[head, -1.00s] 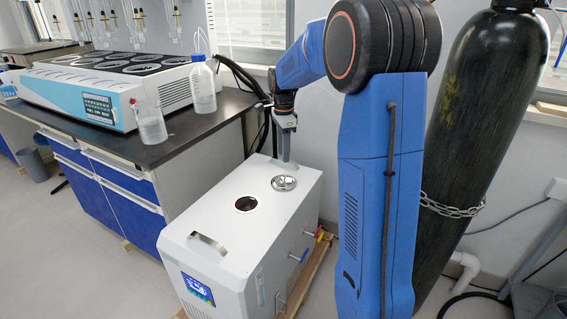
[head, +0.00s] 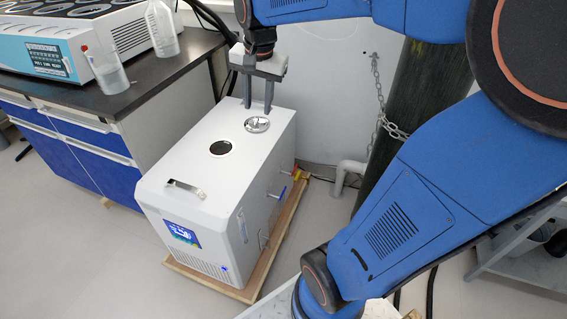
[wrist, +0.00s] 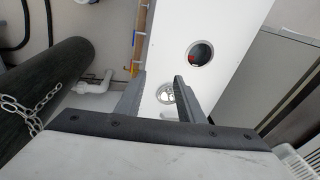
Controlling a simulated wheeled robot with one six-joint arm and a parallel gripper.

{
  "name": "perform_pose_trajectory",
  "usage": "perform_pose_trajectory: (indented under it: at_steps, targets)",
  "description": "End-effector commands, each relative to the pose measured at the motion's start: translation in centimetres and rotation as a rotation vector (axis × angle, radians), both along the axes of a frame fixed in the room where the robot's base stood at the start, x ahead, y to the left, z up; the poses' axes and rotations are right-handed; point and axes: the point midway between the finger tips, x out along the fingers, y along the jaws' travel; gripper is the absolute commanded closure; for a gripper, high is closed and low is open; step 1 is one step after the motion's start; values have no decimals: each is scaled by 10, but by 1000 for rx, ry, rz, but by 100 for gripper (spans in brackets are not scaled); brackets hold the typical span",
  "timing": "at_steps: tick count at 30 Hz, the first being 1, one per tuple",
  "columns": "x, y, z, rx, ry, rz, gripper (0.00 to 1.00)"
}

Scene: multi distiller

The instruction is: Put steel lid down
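The steel lid (head: 257,124) is a small shiny disc resting on the top of the white chiller box (head: 190,140), behind its round dark opening (head: 220,148). My gripper (head: 257,110) points down just above and behind the lid, with its two fingers spread apart and nothing between them. In the wrist view, the lid (wrist: 165,93) shows between and just beyond the open fingertips (wrist: 160,80). The opening (wrist: 200,54) is uncovered, farther along the box top. I cannot tell the exact gap between fingers and lid.
A black-topped bench (head: 150,85) with a bottle (head: 162,28), a beaker (head: 108,72) and a white-blue instrument (head: 70,45) stands left of the box. A dark gas cylinder (head: 425,85) with a chain is at the right. Red and blue valves stick out of the box's right side.

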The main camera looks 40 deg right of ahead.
Motion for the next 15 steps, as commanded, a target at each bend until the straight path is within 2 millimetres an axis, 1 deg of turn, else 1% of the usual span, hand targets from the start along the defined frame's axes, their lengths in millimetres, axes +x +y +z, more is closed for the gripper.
perform_pose_trajectory:
  at_steps: [1,3,8,12,15]
  targets:
    - [-17,6,1,-13,-18,63,65]
    - [-37,13,0,-33,-37,152,65]
    - [-83,26,-8,-84,-82,357,65]
    - [-122,36,-20,-135,-120,537,65]
    - [-146,41,-30,-174,-146,656,65]
